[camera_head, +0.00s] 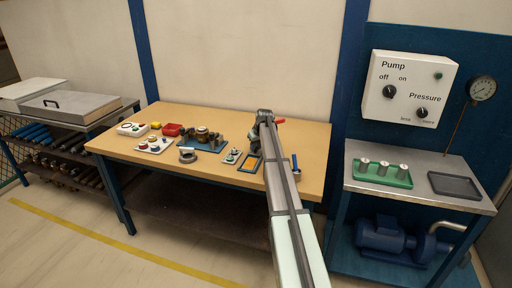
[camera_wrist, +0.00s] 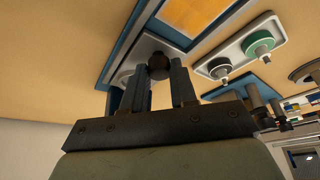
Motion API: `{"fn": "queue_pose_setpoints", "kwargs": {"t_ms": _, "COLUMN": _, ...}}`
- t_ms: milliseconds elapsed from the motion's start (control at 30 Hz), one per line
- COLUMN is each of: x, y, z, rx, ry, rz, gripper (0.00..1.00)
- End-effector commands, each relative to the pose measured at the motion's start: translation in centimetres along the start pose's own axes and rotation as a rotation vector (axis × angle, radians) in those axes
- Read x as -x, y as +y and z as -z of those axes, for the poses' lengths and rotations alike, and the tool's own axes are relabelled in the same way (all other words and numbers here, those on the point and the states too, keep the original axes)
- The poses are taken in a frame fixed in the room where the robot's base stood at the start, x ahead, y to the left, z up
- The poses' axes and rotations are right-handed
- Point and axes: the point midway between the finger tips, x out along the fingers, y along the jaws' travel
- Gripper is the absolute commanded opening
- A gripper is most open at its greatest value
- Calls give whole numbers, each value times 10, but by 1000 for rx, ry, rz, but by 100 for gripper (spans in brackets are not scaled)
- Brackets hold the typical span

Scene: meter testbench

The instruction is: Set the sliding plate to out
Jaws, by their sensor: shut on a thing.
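The sliding plate is a light grey plate (camera_wrist: 143,50) in a blue frame, with a dark round knob (camera_wrist: 159,66) on it. An orange panel (camera_wrist: 195,12) shows beside the plate inside the frame. My gripper (camera_wrist: 160,78) has its two fingers on either side of the knob and is shut on it. In the head view the blue frame (camera_head: 240,168) and some orange lie on the wooden table, just left of my arm. My arm hides part of the frame there, and my gripper cannot be made out.
A small panel with green and black buttons (camera_wrist: 246,43) sits close to the frame.

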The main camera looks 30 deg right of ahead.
Motion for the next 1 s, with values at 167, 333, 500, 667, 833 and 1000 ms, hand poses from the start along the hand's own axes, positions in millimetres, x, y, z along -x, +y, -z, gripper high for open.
{"fn": "queue_pose_setpoints", "kwargs": {"t_ms": 167, "x": 2, "y": -4, "z": -3, "rx": 0, "ry": 1, "rz": 1, "gripper": 0}}
{"fn": "queue_pose_setpoints", "kwargs": {"t_ms": 333, "x": 10, "y": -24, "z": -23, "rx": 0, "ry": 1, "rz": 2, "gripper": 0}}
{"fn": "queue_pose_setpoints", "kwargs": {"t_ms": 500, "x": 22, "y": -54, "z": -52, "rx": 1, "ry": 1, "rz": 2, "gripper": 0}}
{"fn": "queue_pose_setpoints", "kwargs": {"t_ms": 667, "x": 28, "y": -70, "z": -66, "rx": -1, "ry": 2, "rz": 1, "gripper": 0}}
{"fn": "queue_pose_setpoints", "kwargs": {"t_ms": 833, "x": 28, "y": -71, "z": -66, "rx": -1, "ry": -1, "rz": 3, "gripper": 0}}
{"fn": "queue_pose_setpoints", "kwargs": {"t_ms": 1000, "x": 28, "y": -72, "z": -67, "rx": -1, "ry": -4, "rz": 5, "gripper": 32}}
